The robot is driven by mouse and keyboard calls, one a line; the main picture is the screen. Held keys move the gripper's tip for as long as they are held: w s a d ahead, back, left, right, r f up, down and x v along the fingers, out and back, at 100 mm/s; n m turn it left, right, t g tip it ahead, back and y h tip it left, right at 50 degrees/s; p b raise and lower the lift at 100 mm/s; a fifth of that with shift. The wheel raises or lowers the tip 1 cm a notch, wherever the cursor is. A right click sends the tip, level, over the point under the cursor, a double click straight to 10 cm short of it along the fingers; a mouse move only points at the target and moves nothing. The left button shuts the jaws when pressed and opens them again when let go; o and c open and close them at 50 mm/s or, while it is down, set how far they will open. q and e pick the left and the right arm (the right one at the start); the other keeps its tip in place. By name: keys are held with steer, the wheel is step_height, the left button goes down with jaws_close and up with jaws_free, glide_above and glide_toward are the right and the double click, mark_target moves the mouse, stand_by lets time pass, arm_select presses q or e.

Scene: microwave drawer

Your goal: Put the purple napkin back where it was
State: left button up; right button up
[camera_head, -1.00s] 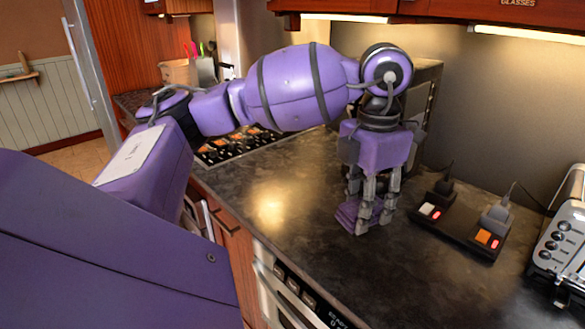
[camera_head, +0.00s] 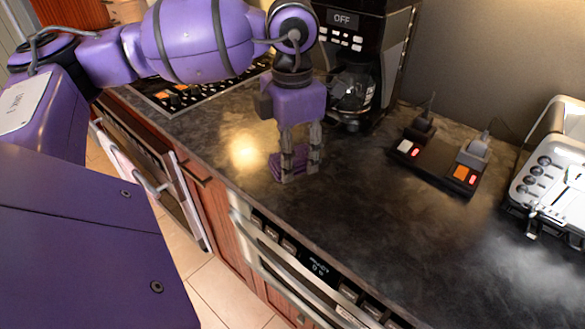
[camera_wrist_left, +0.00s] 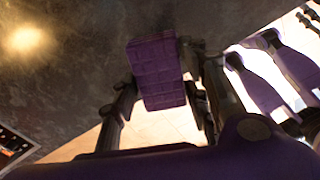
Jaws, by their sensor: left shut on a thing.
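The purple napkin (camera_head: 276,166) is a small folded block between the fingers of my left gripper (camera_head: 300,172), low over the dark countertop near its front edge. In the left wrist view the napkin (camera_wrist_left: 156,72) shows its quilted face, with the gripper's fingers on either side of it. The left gripper points down and is shut on the napkin. The fingers hide part of it in the head view, and I cannot tell whether it touches the counter.
A black coffee maker (camera_head: 362,55) stands behind the gripper. A power strip (camera_head: 436,160) with lit switches and a toaster (camera_head: 555,180) are to the right. A stove (camera_head: 180,92) is at the left. An oven front (camera_head: 290,255) lies below the edge. The counter's front middle is clear.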

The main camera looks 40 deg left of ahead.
arm_select(q)
glide_above(294, 182)
steer(key=f, duration=0.4)
steer(key=shift+s+d+f, duration=0.15)
steer(key=shift+s+f, duration=0.05)
steer(key=shift+w+f, duration=0.15)
steer(key=shift+f, duration=1.6)
steer(key=shift+f, duration=0.15)
steer(key=shift+f, duration=0.15)
steer(key=o, duration=1.1)
step_height(294, 182, up, 13)
steer(key=shift+f, duration=0.2)
